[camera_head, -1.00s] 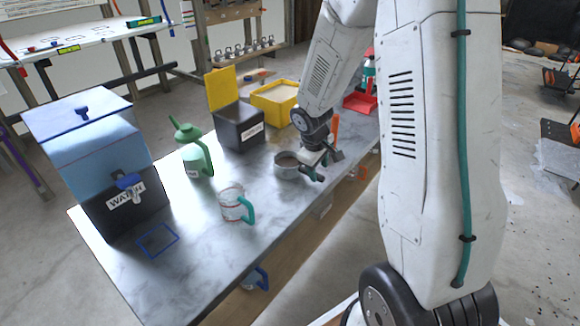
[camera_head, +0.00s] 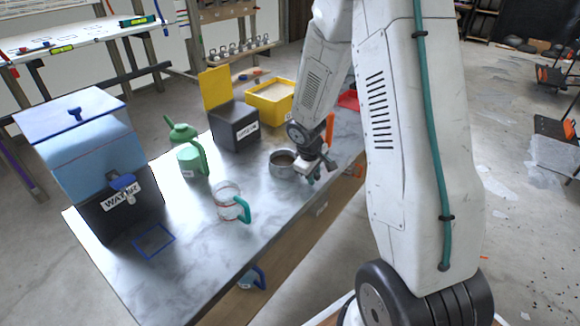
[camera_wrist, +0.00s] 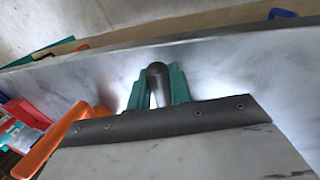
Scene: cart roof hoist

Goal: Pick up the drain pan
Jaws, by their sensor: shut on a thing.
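The drain pan (camera_head: 281,166) appears to be the round grey metal pan with brown contents on the marble-topped bench in the head view. It looks upright and at bench-top height; I cannot tell whether it touches the top. My gripper (camera_head: 315,177) is just right of the pan, at its handle, and hides most of that handle. In the wrist view my gripper's teal fingers (camera_wrist: 158,84) are closed around a dark rounded piece, the pan's handle (camera_wrist: 157,70). The pan's bowl is not seen there.
A clear mug (camera_head: 229,203) with a teal handle, a green watering can (camera_head: 190,160), a black box (camera_head: 234,130), a yellow bin (camera_head: 270,103) and a blue-lidded dispenser (camera_head: 95,150) stand on the bench. An orange handle (camera_wrist: 50,143) lies close to my gripper.

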